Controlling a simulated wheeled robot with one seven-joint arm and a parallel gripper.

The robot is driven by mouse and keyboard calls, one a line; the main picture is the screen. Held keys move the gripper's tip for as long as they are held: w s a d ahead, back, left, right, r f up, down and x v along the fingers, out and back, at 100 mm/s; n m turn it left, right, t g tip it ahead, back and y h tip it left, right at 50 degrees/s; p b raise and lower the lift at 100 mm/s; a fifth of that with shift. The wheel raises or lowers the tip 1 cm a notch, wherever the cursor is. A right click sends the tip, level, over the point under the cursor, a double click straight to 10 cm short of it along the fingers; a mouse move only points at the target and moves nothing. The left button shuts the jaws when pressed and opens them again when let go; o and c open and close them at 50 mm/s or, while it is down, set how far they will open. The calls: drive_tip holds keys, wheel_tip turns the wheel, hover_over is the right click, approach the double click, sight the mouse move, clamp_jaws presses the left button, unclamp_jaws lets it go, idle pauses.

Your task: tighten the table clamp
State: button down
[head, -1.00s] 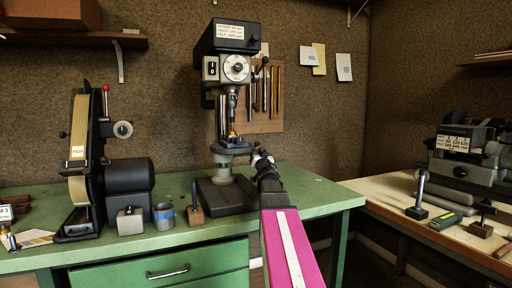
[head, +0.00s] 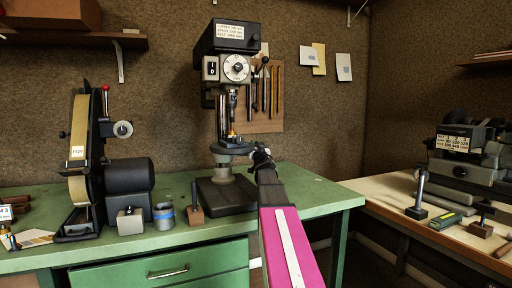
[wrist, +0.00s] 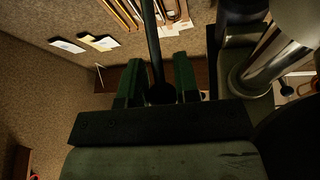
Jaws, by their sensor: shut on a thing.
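The drill press (head: 228,38) stands on the green bench, with its round work table (head: 231,147) partway up the column. My gripper (head: 262,154) is at the right edge of that table. In the wrist view, my gripper (wrist: 158,80) has its two green-padded fingers on either side of a dark rod (wrist: 152,40) with a rounded end, which looks like the table clamp's lever. The gripper is shut on it. The polished column (wrist: 278,62) and its collar stand to the right of the fingers. The clamp itself is hidden in the head view.
Tools hang on a wooden board (head: 262,118) behind the press. Another machine (head: 463,160) stands on the right bench.

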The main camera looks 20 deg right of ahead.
drive_tip(key=shift+s+f+t+h, duration=0.3)
drive_tip(key=shift+f+t, duration=0.2)
drive_tip(key=shift+t, duration=0.3)
drive_tip(key=c, duration=0.9)
unclamp_jaws()
drive_tip(key=s, duration=0.4)
drive_tip(key=s+a+f, duration=0.1)
drive_tip(key=s, duration=0.4)
drive_tip(key=s+a, duration=0.1)
drive_tip(key=s, duration=0.4)
drive_tip(key=shift+s+a+f, duration=0.15)
drive_tip(key=shift+s+f, duration=0.1)
drive_tip(key=shift+o, duration=0.2)
drive_tip(key=shift+m, duration=0.3)
